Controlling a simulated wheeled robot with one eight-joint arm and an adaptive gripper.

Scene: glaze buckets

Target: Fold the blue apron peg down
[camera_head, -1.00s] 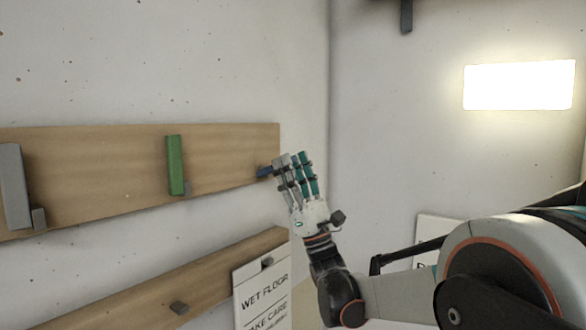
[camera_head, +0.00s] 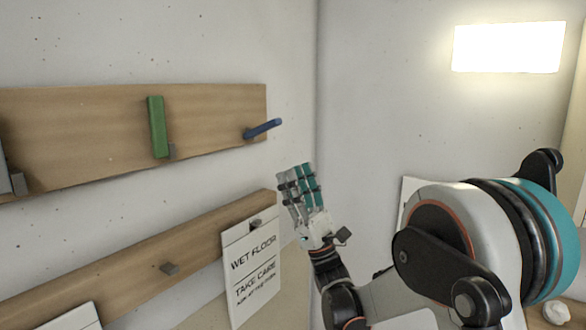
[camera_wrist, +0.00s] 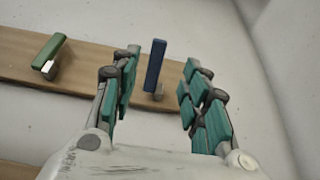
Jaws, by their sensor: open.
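The blue apron peg (camera_head: 264,128) is at the right end of the upper wooden board. It sticks out from the board and slants slightly up, away from its small grey mount. My gripper (camera_head: 300,180) is open and empty, below and to the right of the peg, apart from it. In the wrist view the blue peg (camera_wrist: 154,65) shows beyond and between the two sets of teal-padded fingers (camera_wrist: 158,95), with a small grey block at its lower end. Nothing is between the pads.
A green peg (camera_head: 157,127) stands upright against the upper board (camera_head: 205,110), and a grey one is at the left edge. A lower board (camera_head: 120,275) carries small hooks and a hanging "WET FLOOR" sign (camera_head: 252,270). The wall corner is right of the boards.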

